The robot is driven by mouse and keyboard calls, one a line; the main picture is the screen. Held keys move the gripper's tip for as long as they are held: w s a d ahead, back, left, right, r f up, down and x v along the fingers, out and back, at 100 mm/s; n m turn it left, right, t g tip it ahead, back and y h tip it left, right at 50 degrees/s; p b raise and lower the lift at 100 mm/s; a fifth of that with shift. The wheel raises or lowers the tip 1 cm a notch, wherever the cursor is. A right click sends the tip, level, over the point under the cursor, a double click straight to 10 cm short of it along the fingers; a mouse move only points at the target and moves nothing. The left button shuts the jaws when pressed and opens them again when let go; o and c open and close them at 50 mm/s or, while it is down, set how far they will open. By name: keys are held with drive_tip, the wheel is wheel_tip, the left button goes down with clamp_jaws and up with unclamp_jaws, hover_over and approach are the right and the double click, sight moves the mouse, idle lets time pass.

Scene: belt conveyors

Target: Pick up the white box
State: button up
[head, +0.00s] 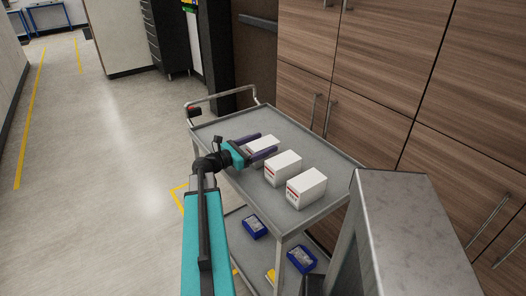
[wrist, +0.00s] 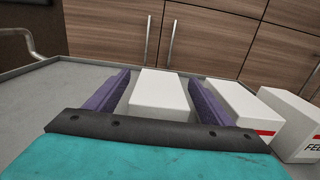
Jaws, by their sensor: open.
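Three white boxes stand in a row on the grey cart's top. The far white box (head: 262,145) is partly hidden by my gripper (head: 268,146) in the head view. In the wrist view this box (wrist: 160,92) lies between the two purple fingers of my gripper (wrist: 158,98). The fingers are open, one on each side, with a small gap visible at the left. The middle white box (head: 283,168) and the near white box (head: 306,187) have red and dark markings. They also show at the right of the wrist view, the middle one (wrist: 243,108) close beside my right finger.
The cart top (head: 222,125) has a raised rim and free room at its far left end. Blue bins (head: 254,226) sit on the lower shelf. Wooden cabinets (head: 390,75) stand right behind the cart. A grey metal block (head: 410,230) stands at the near right.

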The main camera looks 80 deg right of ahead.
drive_tip(key=shift+s+d, duration=0.3)
idle(0.4)
drive_tip(key=c, duration=1.4)
